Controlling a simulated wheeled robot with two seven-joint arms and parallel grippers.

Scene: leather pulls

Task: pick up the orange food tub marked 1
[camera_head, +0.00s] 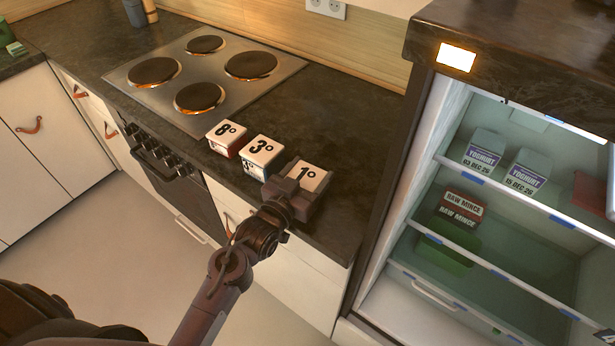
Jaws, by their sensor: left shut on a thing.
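The tub marked 1 (309,175) stands at the right end of a row of tubs near the front edge of the dark counter. Its white lid with "1°" shows; its sides are mostly hidden by my gripper, so I cannot make out their colour well. My left gripper (299,188) reaches over the counter's front edge and is shut on this tub. The tub appears to be at counter level; I cannot tell whether it is lifted. My right gripper is not in view.
A tub marked 3 (261,152) stands close to the left of the gripper, with a tub marked 8 (226,133) beyond it. A hob (205,75) lies further left. An open fridge (440,130) with yoghurt and mince stands right. The counter behind the tubs is clear.

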